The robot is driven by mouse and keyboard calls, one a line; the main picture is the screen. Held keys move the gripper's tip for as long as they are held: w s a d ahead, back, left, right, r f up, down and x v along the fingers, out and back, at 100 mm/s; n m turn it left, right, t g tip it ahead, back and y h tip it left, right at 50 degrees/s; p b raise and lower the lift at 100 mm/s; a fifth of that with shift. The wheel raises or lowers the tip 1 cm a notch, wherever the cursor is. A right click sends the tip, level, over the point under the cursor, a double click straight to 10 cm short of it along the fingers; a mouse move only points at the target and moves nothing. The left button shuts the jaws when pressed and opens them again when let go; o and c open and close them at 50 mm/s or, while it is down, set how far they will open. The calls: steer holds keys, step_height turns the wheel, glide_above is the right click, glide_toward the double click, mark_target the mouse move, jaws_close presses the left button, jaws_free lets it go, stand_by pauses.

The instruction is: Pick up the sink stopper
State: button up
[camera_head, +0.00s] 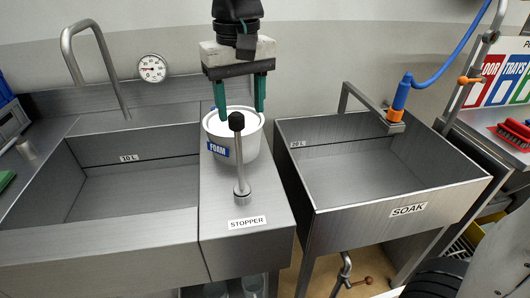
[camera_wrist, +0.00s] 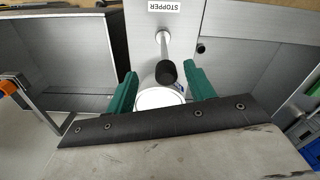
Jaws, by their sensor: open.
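The sink stopper (camera_head: 240,165) stands upright on the metal ledge between the two sinks, behind the "STOPPER" label (camera_head: 247,222). It has a round metal base, a thin rod and a black knob on top. In the wrist view the stopper's black knob (camera_wrist: 166,73) shows between the finger tips, with the rod running toward the label. My gripper (camera_head: 241,108) is open, with two green fingers pointing down, above and behind the stopper, over the white foam tub. It also shows in the wrist view (camera_wrist: 160,80), fingers apart and holding nothing.
The white "FOAM" tub (camera_head: 247,137) stands right behind the stopper, under my fingers. The left sink (camera_head: 130,190) and the "SOAK" sink (camera_head: 375,165) are empty. A tap (camera_head: 90,60) and a blue-orange spray nozzle (camera_head: 400,98) rise beside them. A red brush (camera_head: 514,134) lies at far right.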

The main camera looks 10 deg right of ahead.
mark_target(238, 133)
steer(key=shift+w+a+f, duration=0.1)
steer(key=shift+w+a, duration=0.2)
steer(key=shift+a, duration=0.05)
steer(key=shift+w+f, duration=0.1)
steer(key=shift+f, duration=0.15)
step_height(238, 133, down, 7)
steer(key=shift+w, duration=0.4)
steer(key=shift+f, duration=0.1)
steer(key=c, duration=1.2)
steer(key=shift+o, duration=0.2)
